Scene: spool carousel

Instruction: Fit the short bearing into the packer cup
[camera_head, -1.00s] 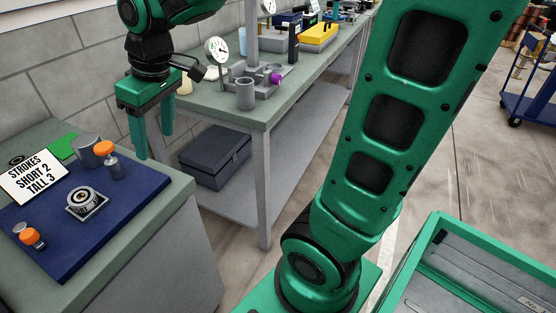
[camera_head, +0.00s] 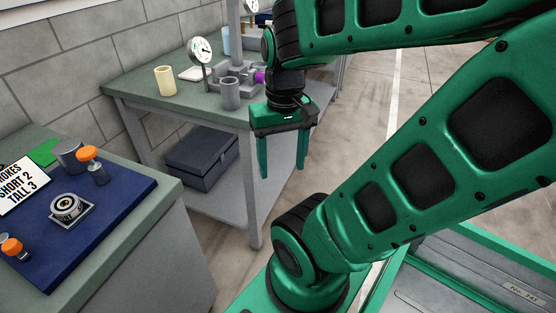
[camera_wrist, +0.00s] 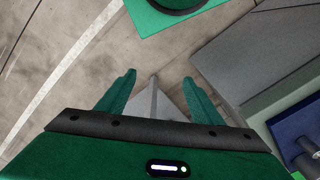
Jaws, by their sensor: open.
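My gripper (camera_head: 283,170) is open and empty, fingers pointing down, in the air in front of the back bench. In the wrist view its fingers (camera_wrist: 160,76) are spread with only floor and bench parts beyond. A round ringed metal piece (camera_head: 66,206) sits in a square light holder on the blue mat (camera_head: 118,212) at left; it looks like a bearing in a cup, but I cannot tell how it is seated. A grey cylinder (camera_head: 69,156) stands at the mat's back edge. Another grey cylinder (camera_head: 230,93) stands on the back bench. I cannot tell which is the short bearing.
A card (camera_head: 22,186) reads SHORT 2, TALL 3. The back bench (camera_head: 175,103) carries a dial gauge (camera_head: 201,50), a cream cylinder (camera_head: 165,80) and a grey fixture with a purple part (camera_head: 259,76). Floor lies between the benches.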

